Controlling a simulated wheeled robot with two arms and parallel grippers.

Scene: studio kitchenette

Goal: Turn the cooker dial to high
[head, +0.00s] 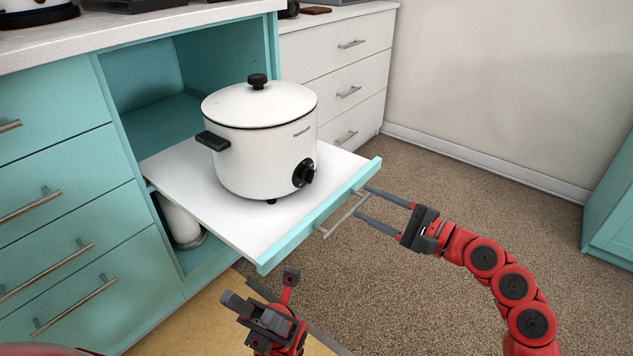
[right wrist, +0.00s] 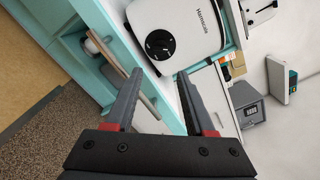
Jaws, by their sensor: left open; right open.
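The white cooker (head: 258,140) with a lid and black knob stands on a pulled-out shelf (head: 190,165) in the head view. Its black dial (head: 304,173) is low on the front, facing right and toward me. The dial also shows in the right wrist view (right wrist: 160,45), with the cooker body (right wrist: 195,25) around it. My right gripper (head: 365,207) is open and empty, its fingers by the shelf's front edge and handle, apart from the dial. In the right wrist view its fingers (right wrist: 158,92) spread below the dial. My left gripper (head: 262,308) is low in front of the shelf, open and empty.
The shelf's teal front edge (head: 320,215) and metal handle (head: 345,212) lie between my right gripper and the cooker. Teal drawers (head: 50,200) stand at left, white drawers (head: 340,80) behind. A white cylindrical item (head: 180,220) sits under the shelf. Open carpet (head: 450,180) is at right.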

